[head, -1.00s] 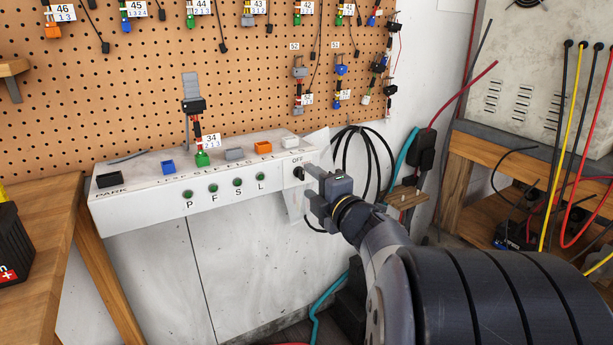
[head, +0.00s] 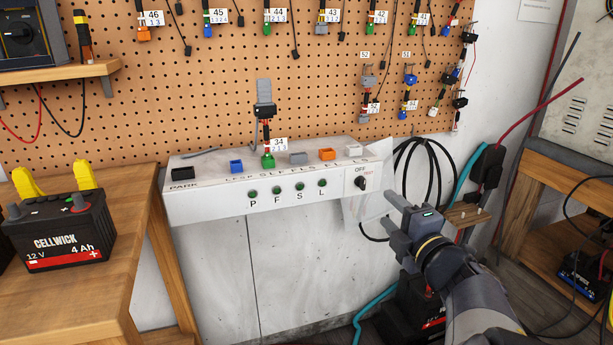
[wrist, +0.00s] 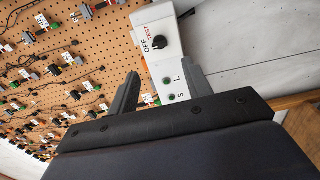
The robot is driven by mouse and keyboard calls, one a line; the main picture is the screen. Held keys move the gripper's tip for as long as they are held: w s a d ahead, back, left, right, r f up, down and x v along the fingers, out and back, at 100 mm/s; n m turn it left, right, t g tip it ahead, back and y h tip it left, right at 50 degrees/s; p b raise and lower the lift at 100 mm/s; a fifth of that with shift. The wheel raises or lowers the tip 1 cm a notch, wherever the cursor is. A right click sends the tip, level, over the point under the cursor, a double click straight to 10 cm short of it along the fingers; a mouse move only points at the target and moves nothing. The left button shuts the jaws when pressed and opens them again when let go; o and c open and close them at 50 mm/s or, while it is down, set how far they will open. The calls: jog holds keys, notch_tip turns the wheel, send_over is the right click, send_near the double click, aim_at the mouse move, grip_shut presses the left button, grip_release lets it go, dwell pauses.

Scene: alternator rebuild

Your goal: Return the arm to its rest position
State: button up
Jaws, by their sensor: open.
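My gripper (head: 395,215) is at the lower right of the head view, in front of and below the right end of the white test panel (head: 215,207). It is open and empty, and apart from the panel. In the wrist view my gripper (wrist: 160,85) shows its two spread fingers. The black OFF/TEST knob (head: 361,183) is on the panel's right end; it also shows beyond the fingers in the wrist view (wrist: 159,43). A green connector (head: 268,160) tagged 34 stands on the panel's top. The lamps marked P, F, S and L look dark green.
A wooden bench (head: 100,290) with a Cellwick battery (head: 62,232) is at the left. A pegboard (head: 180,100) with tagged connectors is behind. Black cables (head: 432,170) hang right of the panel. A wooden bench (head: 545,180) is at the far right. Space before the white cabinet is free.

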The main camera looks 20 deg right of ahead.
aim_at(364, 186)
jog(key=w+b, duration=0.1)
jog(key=w, duration=0.4)
jog(key=w+b, duration=0.1)
jog(key=w, duration=0.4)
jog(key=shift+a+f, duration=0.1)
jog(key=shift+a, duration=0.1)
jog(key=shift+w+b, duration=0.25)
jog(key=shift+b, duration=0.05)
jog(key=shift+s, duration=0.15)
